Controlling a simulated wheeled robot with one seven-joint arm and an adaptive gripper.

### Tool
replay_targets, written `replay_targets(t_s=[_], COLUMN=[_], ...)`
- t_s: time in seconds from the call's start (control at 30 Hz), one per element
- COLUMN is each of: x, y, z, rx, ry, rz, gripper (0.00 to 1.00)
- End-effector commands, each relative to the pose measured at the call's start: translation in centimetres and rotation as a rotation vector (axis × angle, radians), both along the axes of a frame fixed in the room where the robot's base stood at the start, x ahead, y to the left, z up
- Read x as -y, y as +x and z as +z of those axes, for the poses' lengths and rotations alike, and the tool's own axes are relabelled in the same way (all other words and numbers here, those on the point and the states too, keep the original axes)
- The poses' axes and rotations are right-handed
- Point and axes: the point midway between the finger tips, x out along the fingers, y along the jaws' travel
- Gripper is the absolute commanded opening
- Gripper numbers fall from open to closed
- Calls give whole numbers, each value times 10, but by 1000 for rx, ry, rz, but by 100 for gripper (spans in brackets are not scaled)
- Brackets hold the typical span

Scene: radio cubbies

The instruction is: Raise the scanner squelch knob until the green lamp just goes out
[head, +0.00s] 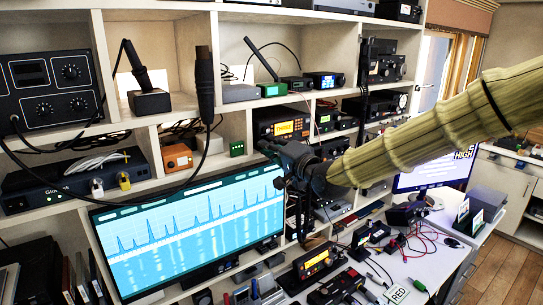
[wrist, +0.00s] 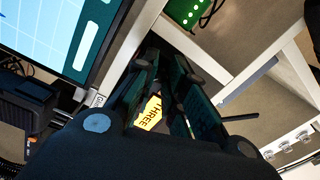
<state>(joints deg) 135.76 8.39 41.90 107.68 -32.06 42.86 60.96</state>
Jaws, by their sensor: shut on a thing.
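A dark radio with a glowing amber display (head: 288,127) sits in a middle cubby; I take it for the scanner. I cannot make out a green lamp on the radio.
A large spectrum monitor (head: 190,228) stands close below and left of my gripper; its corner also shows in the wrist view (wrist: 85,45). A small green box (head: 237,148) sits just left of the radio. Shelf boards and dividers are close around. Cables and radios crowd the desk below.

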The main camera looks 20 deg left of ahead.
Motion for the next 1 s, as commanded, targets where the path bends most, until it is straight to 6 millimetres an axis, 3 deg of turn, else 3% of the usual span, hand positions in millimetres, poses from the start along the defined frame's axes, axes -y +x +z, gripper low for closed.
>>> replay_targets(t_s=[0.4,0.87,0.9,0.93,1.0], x=[0,0,0,0,0], y=[0,-1,-1,-1,-1], z=[-3,-2,-2,-2,-2], rx=[123,132,132,131,132], ry=[-99,-108,-108,-107,-107], rz=[1,2,2,2,2], gripper=[0,0,19,24,24])
